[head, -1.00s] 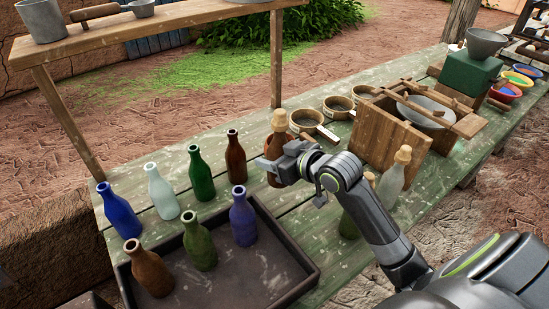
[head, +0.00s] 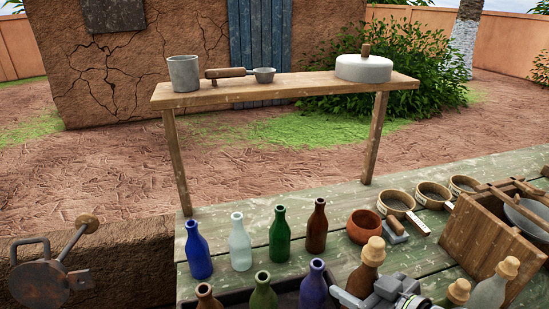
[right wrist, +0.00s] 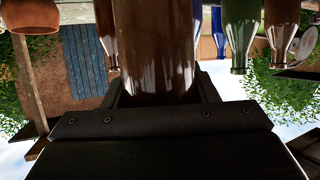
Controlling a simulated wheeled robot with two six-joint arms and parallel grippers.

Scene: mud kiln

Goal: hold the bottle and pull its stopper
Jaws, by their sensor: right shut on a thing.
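A brown bottle (head: 366,277) with a pale cork stopper (head: 374,250) in its neck stands upright near the bottom of the head view. My right gripper (head: 372,296) is shut around its body, low in the picture. In the right wrist view the brown glass (right wrist: 155,45) fills the space between the fingers, and the stopper is out of sight. I cannot tell whether the bottle's base touches the table. My left gripper is not in view.
Several unstoppered bottles, such as a blue one (head: 198,250) and a green one (head: 280,236), stand to the left. Two other stoppered bottles (head: 488,291) stand to the right, by a wooden box (head: 480,235). A clay bowl (head: 363,226) sits behind. A raised shelf (head: 290,88) spans the back.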

